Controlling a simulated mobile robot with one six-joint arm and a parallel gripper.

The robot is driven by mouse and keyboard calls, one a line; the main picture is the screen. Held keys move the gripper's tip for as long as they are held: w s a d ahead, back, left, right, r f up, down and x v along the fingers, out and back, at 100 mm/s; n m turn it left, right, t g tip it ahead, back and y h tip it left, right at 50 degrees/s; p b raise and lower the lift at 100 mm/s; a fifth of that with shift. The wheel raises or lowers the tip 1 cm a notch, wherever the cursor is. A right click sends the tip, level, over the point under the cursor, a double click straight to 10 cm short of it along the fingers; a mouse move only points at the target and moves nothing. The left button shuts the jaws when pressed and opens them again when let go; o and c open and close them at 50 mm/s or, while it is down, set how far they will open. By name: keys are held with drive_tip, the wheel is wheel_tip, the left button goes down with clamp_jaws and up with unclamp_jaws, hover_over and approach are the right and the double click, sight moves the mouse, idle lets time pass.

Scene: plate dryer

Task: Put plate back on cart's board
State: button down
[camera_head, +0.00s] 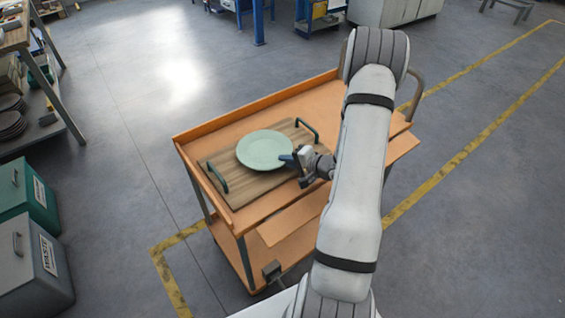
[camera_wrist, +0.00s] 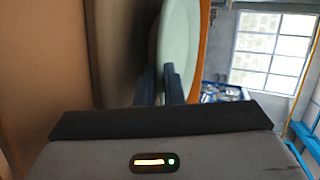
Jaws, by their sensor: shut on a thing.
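A pale green plate (camera_head: 264,149) lies roughly flat over the wooden board (camera_head: 236,189) on the orange cart (camera_head: 250,215). The board has two dark green handles. My gripper (camera_head: 290,159) reaches in from the right and is shut on the plate's right rim. In the wrist view the plate (camera_wrist: 180,45) stands edge-on between the two dark fingers (camera_wrist: 160,85), with the board (camera_wrist: 118,50) close beside it. Whether the plate's underside touches the board cannot be told.
A board handle (camera_head: 307,130) stands just behind the gripper, and another (camera_head: 217,178) is left of the plate. The cart has a raised orange rim. Green and grey bins (camera_head: 30,265) stand on the floor at left, below a shelf with dark plates (camera_head: 12,122).

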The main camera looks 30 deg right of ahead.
drive_tip(key=c, duration=1.8)
unclamp_jaws()
drive_tip(key=shift+f, duration=0.1)
